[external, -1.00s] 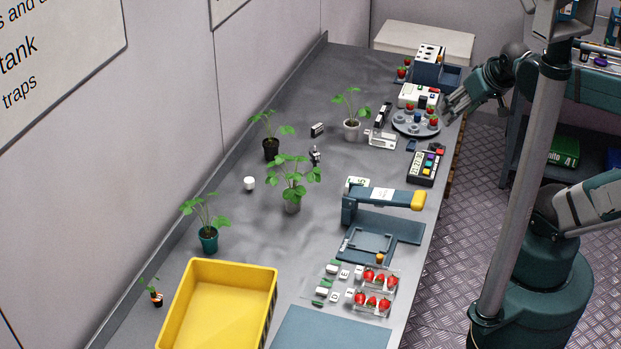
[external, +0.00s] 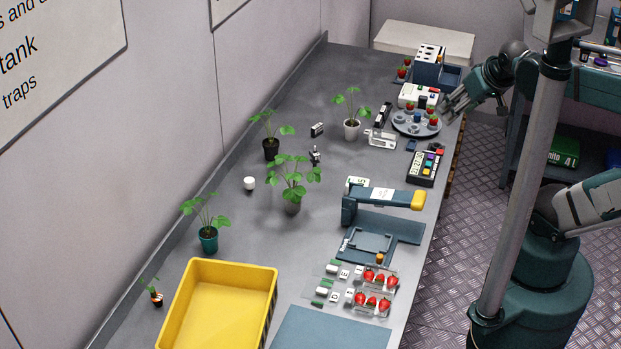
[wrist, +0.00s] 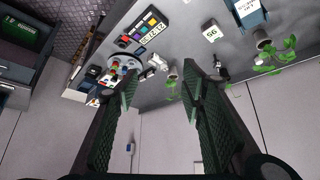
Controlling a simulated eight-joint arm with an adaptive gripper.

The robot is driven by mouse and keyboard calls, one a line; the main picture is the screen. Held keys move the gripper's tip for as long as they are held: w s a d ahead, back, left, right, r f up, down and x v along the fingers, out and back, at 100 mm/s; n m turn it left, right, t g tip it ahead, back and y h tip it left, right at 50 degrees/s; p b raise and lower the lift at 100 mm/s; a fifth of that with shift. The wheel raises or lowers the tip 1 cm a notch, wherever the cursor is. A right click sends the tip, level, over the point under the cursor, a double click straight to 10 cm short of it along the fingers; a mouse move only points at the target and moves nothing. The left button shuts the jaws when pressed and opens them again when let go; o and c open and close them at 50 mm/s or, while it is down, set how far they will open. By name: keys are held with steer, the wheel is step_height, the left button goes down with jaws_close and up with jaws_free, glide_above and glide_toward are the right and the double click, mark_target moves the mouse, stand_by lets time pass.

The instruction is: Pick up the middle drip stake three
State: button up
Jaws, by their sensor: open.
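I cannot make out for certain which object is the middle drip stake three; no number is legible. Small black-and-white pieces stand among the potted plants: one upright piece (external: 315,155) beside the central plant, one piece (external: 317,129) farther back, and one longer dark piece (external: 382,115) right of the white-potted plant. My gripper (external: 449,107) is over the bench's right edge, near the round grey tray (external: 399,127). In the wrist view my gripper (wrist: 160,92) shows two dark ridged fingers, apart with nothing between them.
Several potted plants, including the central one (external: 293,180), stand along the left side. A blue press-like device (external: 350,212) with a yellow-tipped arm is mid-bench. A yellow crate (external: 270,300) and strawberry clamshells (external: 385,312) are in front. A keypad box (external: 424,168) sits at the right edge.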

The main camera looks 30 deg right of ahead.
steer(key=w, duration=0.1)
steer(key=m+g+b, duration=0.1)
steer(key=m+g, duration=0.6)
steer(key=m, duration=1.1)
glide_above(315, 153)
step_height(315, 153, down, 21)
steer(key=shift+s+d+r, duration=0.1)
steer(key=shift+d, duration=0.05)
steer(key=shift+a+f, duration=0.25)
steer(key=shift+f, duration=0.25)
steer(key=shift+f, duration=1.25)
